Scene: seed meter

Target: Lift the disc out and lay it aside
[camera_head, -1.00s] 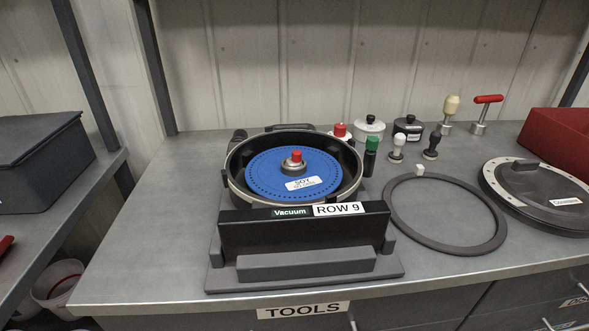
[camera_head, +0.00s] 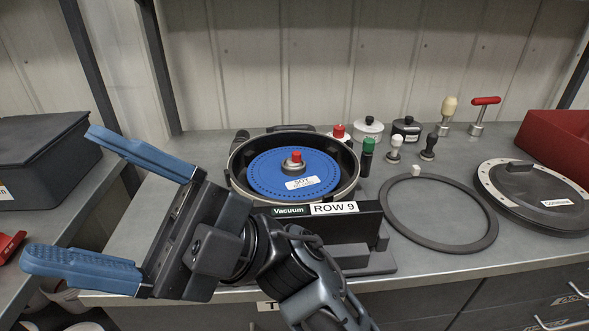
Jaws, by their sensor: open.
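The blue disc (camera_head: 268,177) lies inside the round black housing (camera_head: 238,158) of the seed meter, with a ring of small holes and a white label. A grey hub with a red top (camera_head: 295,163) stands at its centre. My gripper (camera_head: 95,205) is in front of the bench at the left, pointing left, with its two blue fingers wide apart and nothing between them. It is apart from the disc. My arm hides the lower left of the meter's stand, labelled Vacuum and ROW 9 (camera_head: 334,208).
A dark ring (camera_head: 492,222) lies flat on the bench right of the meter. A round lid (camera_head: 535,190) lies further right, near a red bin (camera_head: 560,137). Knobbed tools and small pots, including a white pot (camera_head: 369,131), stand behind. A dark box (camera_head: 40,155) is on the left bench.

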